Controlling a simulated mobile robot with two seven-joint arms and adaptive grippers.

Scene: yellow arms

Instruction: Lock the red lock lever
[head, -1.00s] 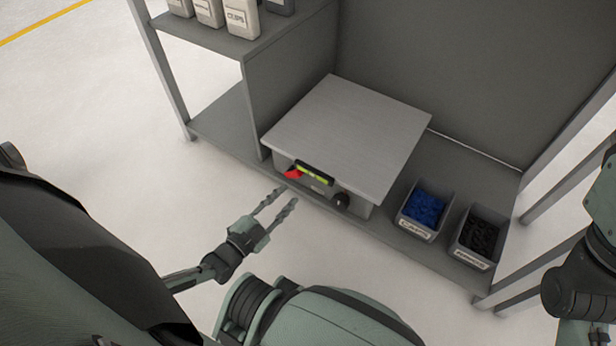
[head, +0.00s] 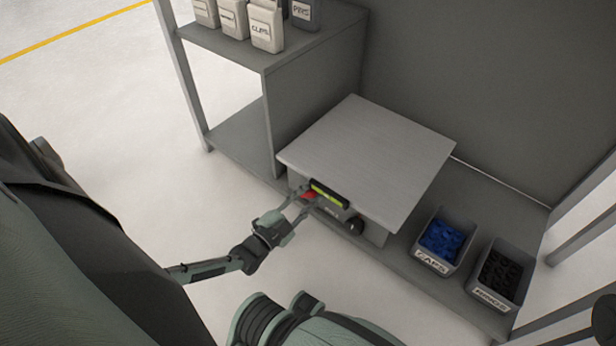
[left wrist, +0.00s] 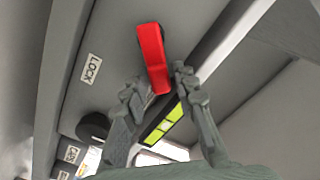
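The red lock lever (head: 308,196) is on the front of a grey box with a flat lid (head: 365,150). In the left wrist view the red lever (left wrist: 152,58) is large, with a LOCK label (left wrist: 91,70) to its left. My left gripper (head: 299,203) is open at the box front. In the left wrist view its two fingers (left wrist: 158,85) are apart, with the lever's lower end near and between their tips. I cannot tell whether they touch it. My right gripper is not in view.
A yellow-green and black strip (head: 329,193) sits beside the lever, and a dark round knob (head: 353,226) is to its right. A bin of blue caps (head: 440,242) and a bin of dark rings (head: 499,277) stand right of the box.

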